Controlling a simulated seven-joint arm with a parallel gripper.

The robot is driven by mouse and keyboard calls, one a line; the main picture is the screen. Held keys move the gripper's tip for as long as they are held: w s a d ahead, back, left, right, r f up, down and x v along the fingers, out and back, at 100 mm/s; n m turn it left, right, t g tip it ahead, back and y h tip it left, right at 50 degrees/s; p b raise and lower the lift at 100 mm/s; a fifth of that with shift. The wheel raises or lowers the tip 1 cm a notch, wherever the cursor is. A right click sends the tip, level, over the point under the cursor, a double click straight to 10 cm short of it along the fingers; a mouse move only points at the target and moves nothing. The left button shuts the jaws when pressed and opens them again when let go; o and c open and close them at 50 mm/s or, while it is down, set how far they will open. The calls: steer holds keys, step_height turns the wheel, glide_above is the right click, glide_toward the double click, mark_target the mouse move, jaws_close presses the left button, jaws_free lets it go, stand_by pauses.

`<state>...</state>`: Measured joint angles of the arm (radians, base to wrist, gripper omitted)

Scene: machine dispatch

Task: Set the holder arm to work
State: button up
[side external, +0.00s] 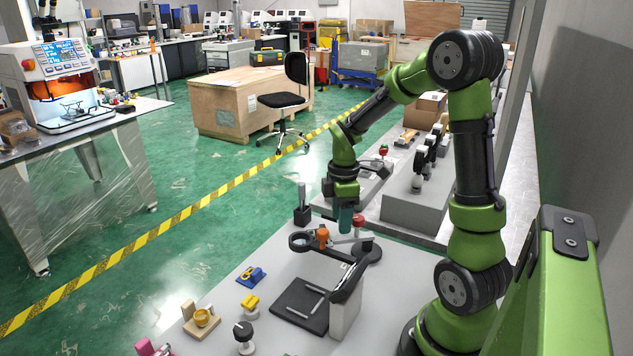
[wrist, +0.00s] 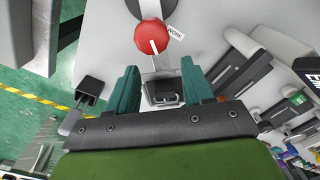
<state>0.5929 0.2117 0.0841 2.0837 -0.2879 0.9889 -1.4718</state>
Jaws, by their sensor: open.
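The holder arm (side external: 342,240) stands on the near grey table, with a dark ring at its left end, an orange part near the ring and a round dark base at the right. A red knob (side external: 359,219) shows beside my gripper (side external: 346,228). In the wrist view, a red round knob (wrist: 154,36) with a white line lies beyond my fingertips. A "WORK" label (wrist: 175,32) sits at its right; the line points down, away from the label. My gripper (wrist: 158,64) is open, its teal fingers apart, with a dark bracket visible between them. I cannot tell whether they touch anything.
A black mat with pens (side external: 300,305) and a pale upright block (side external: 346,308) lie nearer. A black post (side external: 302,208) stands left of the gripper. Small stands and tools line the table's left edge. A second table (side external: 415,208) with fixtures lies behind.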

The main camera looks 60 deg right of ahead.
mark_target(340, 237)
step_height(340, 237, up, 12)
steer(key=shift+r, duration=0.25)
stand_by(0.3)
steer(key=s+a+r+m+t+y, duration=0.1)
steer(key=s+a+m+t, duration=0.2)
steer(key=a+m, duration=0.3)
steer(key=s+a+r+m+t+y, duration=0.1)
steer(key=s+a+m+t, duration=0.2)
steer(key=a, duration=1.1)
steer(key=m+t, duration=0.1)
steer(key=m, duration=0.2)
steer(key=shift+o, duration=0.5)
steer(key=shift+s+a, duration=0.1)
